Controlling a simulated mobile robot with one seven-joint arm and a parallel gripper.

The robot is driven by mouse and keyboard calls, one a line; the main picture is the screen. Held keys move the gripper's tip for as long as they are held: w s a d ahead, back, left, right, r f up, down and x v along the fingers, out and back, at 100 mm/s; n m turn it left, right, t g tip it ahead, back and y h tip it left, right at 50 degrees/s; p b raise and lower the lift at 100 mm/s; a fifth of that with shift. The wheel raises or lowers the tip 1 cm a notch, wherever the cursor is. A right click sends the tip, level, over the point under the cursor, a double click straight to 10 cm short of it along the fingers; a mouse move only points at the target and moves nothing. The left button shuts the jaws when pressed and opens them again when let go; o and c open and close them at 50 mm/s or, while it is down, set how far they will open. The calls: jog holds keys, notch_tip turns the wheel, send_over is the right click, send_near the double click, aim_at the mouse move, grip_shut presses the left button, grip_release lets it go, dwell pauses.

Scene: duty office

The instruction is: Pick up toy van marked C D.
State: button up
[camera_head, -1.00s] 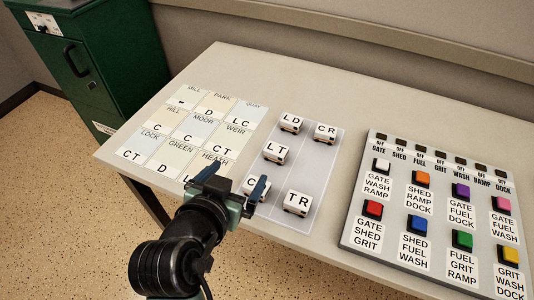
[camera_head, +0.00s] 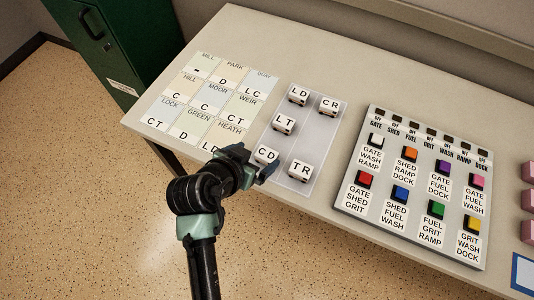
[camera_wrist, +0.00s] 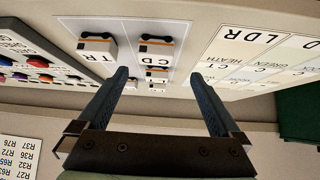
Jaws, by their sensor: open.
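The toy van marked C D (camera_head: 266,155) is white with black letters and stands at the near left of the grey mat (camera_head: 312,133). It also shows in the wrist view (camera_wrist: 155,52), upside down, ahead of and between my open fingers. My gripper (camera_head: 258,163) is open and empty at the table's near edge, right by the van; one finger partly covers the van's lower side. In the wrist view my gripper (camera_wrist: 163,95) is apart from the van.
Other vans stand on the mat: T R (camera_head: 300,170) to the right, L T (camera_head: 284,122) behind, L D (camera_head: 298,93) and C R (camera_head: 329,104) farther back. A lettered card grid (camera_head: 205,105) lies left. A button panel (camera_head: 415,185) lies right. A green cabinet (camera_head: 100,45) stands at the far left.

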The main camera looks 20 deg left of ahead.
aim_at(266, 154)
jog(key=shift+s+d+f+x, duration=0.1)
jog(key=shift+x, duration=0.95)
jog(key=shift+s+d+f+x, duration=0.1)
jog(key=shift+d+x, duration=0.05)
jog(key=shift+x, duration=0.9)
jog(key=shift+s+d+x, duration=0.1)
jog(key=shift+x, duration=0.95)
jog(key=c, duration=1.4)
